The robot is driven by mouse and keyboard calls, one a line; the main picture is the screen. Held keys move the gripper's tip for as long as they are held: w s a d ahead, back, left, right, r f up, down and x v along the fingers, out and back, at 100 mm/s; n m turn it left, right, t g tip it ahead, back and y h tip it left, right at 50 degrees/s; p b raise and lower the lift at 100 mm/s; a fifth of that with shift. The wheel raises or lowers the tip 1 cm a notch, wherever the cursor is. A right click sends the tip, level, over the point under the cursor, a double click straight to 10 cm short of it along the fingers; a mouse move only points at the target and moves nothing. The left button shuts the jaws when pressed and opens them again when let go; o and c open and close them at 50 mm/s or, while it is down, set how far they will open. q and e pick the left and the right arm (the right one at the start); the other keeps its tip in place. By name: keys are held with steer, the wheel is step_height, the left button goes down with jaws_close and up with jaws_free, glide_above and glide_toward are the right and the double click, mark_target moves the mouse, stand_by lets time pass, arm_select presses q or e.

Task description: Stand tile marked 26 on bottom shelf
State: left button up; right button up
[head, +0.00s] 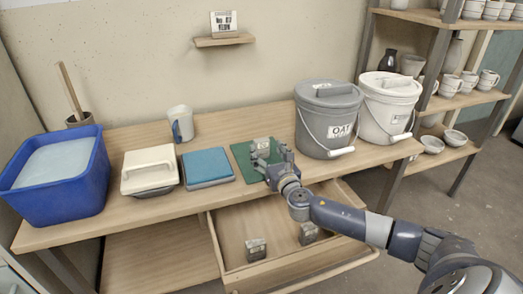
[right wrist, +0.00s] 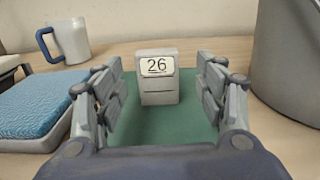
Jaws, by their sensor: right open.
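The tile marked 26 (right wrist: 157,84) is a small grey block with a white number label. It stands upright on a green mat (right wrist: 190,134) on the workbench, and its top shows in the head view (head: 262,143). My right gripper (head: 268,152) is open over the mat, with one finger on each side of the tile in the right wrist view and gaps visible between. The rack at the right has a low shelf (head: 462,151) with bowls. A wooden shelf (head: 150,262) also lies under the workbench. My left gripper is not in view.
An open drawer (head: 233,232) below the bench holds two small blocks (head: 256,249). A grey bucket (head: 326,110) and white bucket (head: 385,112) stand right of the mat. A blue sponge (head: 207,165), a mug (head: 180,123) and a blue tub (head: 62,190) stand left.

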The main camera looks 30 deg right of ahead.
mark_target(263, 146)
steer(key=x, duration=0.2)
steer(key=b+x, duration=0.1)
steer(key=x, duration=0.2)
steer(key=shift+a, duration=0.2)
steer(key=c, duration=1.4)
steer(key=shift+o, duration=0.2)
